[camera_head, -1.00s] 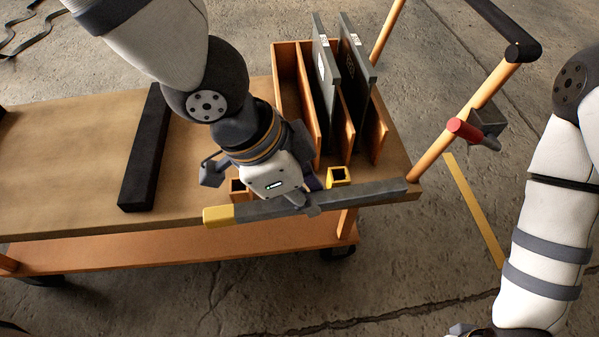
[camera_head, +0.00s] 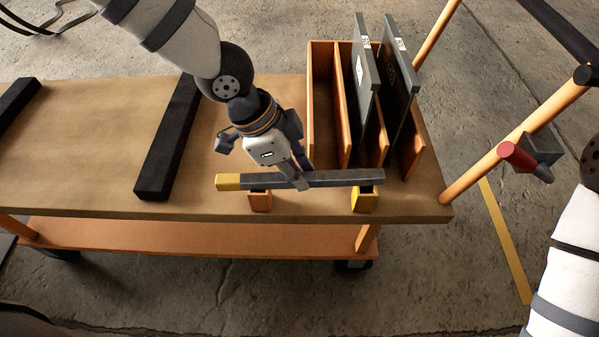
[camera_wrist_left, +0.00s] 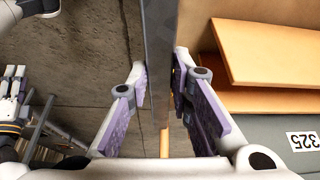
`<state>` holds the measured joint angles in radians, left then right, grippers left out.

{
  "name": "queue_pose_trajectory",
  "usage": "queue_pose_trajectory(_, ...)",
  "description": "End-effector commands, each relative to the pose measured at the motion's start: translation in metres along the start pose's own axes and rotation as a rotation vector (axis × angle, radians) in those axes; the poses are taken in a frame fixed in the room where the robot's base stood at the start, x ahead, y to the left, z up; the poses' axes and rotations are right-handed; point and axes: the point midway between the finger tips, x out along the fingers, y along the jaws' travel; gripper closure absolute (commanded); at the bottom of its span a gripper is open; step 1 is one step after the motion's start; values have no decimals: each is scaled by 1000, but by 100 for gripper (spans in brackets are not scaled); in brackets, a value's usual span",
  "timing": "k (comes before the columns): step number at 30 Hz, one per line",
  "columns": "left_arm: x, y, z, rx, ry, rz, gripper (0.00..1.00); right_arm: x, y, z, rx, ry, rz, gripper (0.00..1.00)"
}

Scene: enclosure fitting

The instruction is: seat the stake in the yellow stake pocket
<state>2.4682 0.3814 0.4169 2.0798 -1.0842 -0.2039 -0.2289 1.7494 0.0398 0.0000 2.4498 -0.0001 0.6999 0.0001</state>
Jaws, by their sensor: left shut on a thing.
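The stake (camera_head: 340,179) is a long dark grey bar with a yellow left end. My left gripper (camera_head: 300,181) is shut on it near its middle and holds it roughly level, lengthwise along the cart's front edge. In the left wrist view the stake (camera_wrist_left: 159,60) runs between the two purple-padded fingers (camera_wrist_left: 163,95). The yellow stake pocket (camera_head: 364,201) is a small square socket at the cart's front edge, under the stake's right end in the picture. The stake partly covers its opening; the gap between them cannot be told.
An orange pocket (camera_head: 260,201) sits left of the yellow one. A divided orange rack (camera_head: 323,110) with dark panels (camera_head: 366,75) stands behind. A black bar (camera_head: 168,145) lies across the cart deck (camera_head: 90,140). An orange handle (camera_head: 480,168) rises at right.

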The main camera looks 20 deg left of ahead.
Motion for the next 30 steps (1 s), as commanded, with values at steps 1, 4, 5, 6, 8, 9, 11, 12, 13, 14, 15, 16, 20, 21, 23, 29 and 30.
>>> queue_pose_trajectory(1,6,-4,3,-2,1,2,100,3,0,2,0,-9,0,60)
queue_pose_trajectory(4,11,-11,7,-1,2,0,100,5,0,3,0,-15,1,60)
queue_pose_trajectory(5,13,-13,9,-2,2,0,100,7,0,4,0,-19,1,60)
queue_pose_trajectory(6,18,-17,12,-2,2,0,100,9,0,5,0,-25,1,60)
queue_pose_trajectory(8,27,-16,16,4,-2,-3,100,6,0,4,0,-18,1,60)
queue_pose_trajectory(9,33,-16,18,4,-1,-4,100,6,0,3,0,-16,1,60)
queue_pose_trajectory(11,38,-17,19,5,2,-7,100,5,0,3,0,-15,1,60)
queue_pose_trajectory(12,38,-17,19,5,4,-9,100,5,0,3,0,-14,1,60)
queue_pose_trajectory(13,37,-17,19,5,4,-9,100,5,0,3,0,-14,1,60)
queue_pose_trajectory(14,37,-17,19,5,4,-9,100,5,0,3,0,-14,1,60)
queue_pose_trajectory(15,37,-17,19,4,4,-8,100,5,0,3,0,-14,1,60)
queue_pose_trajectory(16,37,-17,19,4,4,-8,100,5,0,3,0,-14,1,60)
queue_pose_trajectory(20,40,-17,20,4,3,-7,100,6,0,3,0,-16,1,60)
queue_pose_trajectory(21,41,-17,21,4,3,-7,100,6,0,3,0,-16,1,60)
queue_pose_trajectory(23,42,-16,21,3,2,-6,74,6,0,3,0,-16,1,60)
queue_pose_trajectory(29,42,-16,21,3,2,-6,60,6,0,3,0,-16,1,60)
queue_pose_trajectory(30,42,-16,21,3,2,-6,60,6,0,3,0,-16,1,60)
